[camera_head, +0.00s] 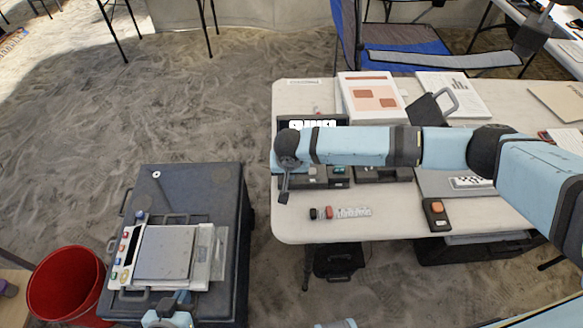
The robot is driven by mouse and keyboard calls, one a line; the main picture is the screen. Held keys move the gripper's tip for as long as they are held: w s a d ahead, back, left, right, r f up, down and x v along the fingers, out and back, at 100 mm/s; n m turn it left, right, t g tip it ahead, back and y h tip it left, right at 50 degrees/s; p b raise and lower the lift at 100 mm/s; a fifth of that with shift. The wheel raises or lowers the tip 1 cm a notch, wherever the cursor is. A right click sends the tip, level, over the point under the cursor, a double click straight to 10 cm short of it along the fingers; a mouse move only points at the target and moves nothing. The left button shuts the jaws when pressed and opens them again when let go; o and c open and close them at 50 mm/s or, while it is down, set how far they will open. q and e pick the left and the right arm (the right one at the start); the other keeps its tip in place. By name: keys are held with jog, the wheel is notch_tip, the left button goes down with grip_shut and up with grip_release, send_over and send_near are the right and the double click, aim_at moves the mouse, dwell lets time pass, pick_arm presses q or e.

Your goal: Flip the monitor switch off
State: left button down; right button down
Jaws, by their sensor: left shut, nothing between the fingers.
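No part is plainly labelled as the monitor switch. A flat grey device (165,252) with a strip of coloured buttons (125,255) lies on a dark case (228,185) at the lower left. My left gripper (180,298) shows at the bottom edge, shut and empty, close to the device's near edge; contact cannot be told. A black unit with a lit white display (312,124) stands on the white table, partly hidden by my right arm. My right gripper (284,188) points down at the table's left edge, seen edge-on, so its jaws are unclear.
The white table (385,225) holds a black box with an orange button (436,214), small red and black pieces (322,213), and papers (372,98). A red bin (65,285) stands left of the case. Bare floor lies between the case and table.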

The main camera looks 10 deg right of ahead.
jog(key=shift+s+a+t+p, duration=0.1)
jog(key=shift+s+t+p, duration=0.25)
jog(key=shift+p, duration=1.9)
jog(key=shift+w+f+t, duration=0.15)
jog(key=shift+f+t, duration=0.1)
jog(key=shift+w, duration=0.1)
jog(key=shift+w+d+r, duration=0.2)
jog(key=shift+w+r, duration=0.05)
jog(key=shift+w, duration=0.15)
jog(key=shift+w+r, duration=0.1)
jog(key=shift+w, duration=0.15)
